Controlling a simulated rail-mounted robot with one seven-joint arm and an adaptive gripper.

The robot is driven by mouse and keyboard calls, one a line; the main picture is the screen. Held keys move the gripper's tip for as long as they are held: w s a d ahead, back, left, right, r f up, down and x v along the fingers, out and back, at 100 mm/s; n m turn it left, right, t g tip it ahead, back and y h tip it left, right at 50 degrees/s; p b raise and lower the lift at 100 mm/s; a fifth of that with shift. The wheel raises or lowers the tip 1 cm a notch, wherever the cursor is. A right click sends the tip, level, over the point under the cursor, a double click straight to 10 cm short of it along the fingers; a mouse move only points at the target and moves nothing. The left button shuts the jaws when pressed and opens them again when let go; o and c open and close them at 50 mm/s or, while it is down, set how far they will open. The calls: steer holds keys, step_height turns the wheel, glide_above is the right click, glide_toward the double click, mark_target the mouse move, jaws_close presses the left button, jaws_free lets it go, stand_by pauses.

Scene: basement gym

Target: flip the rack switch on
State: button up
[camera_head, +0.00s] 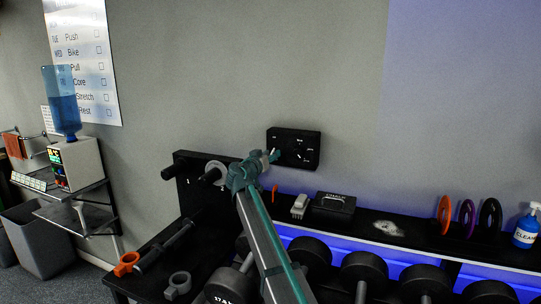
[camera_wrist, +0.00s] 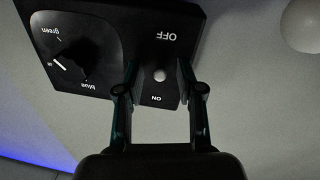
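The rack switch is on a black wall box (camera_head: 308,136), which also shows in the wrist view (camera_wrist: 193,25). In the wrist view it appears upside down, with OFF above and ON below a small pale toggle (camera_wrist: 160,75). I cannot tell which way the toggle leans. A dial (camera_wrist: 78,60) marked green and blue sits to the left on the same box. My gripper (camera_wrist: 158,80) is open, one finger on each side of the toggle, with visible gaps. In the head view my gripper (camera_head: 268,157) is at the box's lower left, hiding part of its edge.
Below the box, a shelf (camera_head: 388,229) holds a pale block (camera_head: 299,206), a dark case (camera_head: 333,204), coloured discs (camera_head: 467,217) and a blue spray bottle (camera_head: 526,230). Dumbbells (camera_head: 364,271) sit beneath it. A black panel with pegs (camera_head: 187,180) stands left of my arm. The wall above is clear.

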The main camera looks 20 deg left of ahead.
mark_target(273, 150)
jaws_close()
steer(key=shift+r, duration=0.15)
steer(key=shift+s+r+g+p, duration=0.1)
steer(key=shift+r+g+p, duration=0.3)
steer(key=shift+g+p, duration=0.5)
steer(key=g, duration=0.1)
steer(key=r+g+p, duration=0.1)
steer(key=g, duration=0.1)
steer(key=g+p, duration=0.1)
steer(key=shift+a+r+n+y, duration=0.1)
steer(key=shift+r+n+y, duration=0.2)
steer(key=g, duration=0.1)
steer(key=g+p, duration=0.1)
steer(key=r+g, duration=0.1)
steer(key=shift+w+g+p, duration=0.3)
steer(key=shift+g+p, duration=0.1)
steer(key=shift+w+r+g+p, duration=0.1)
steer(key=shift+g+p, duration=0.3)
steer(key=shift+g, duration=0.8)
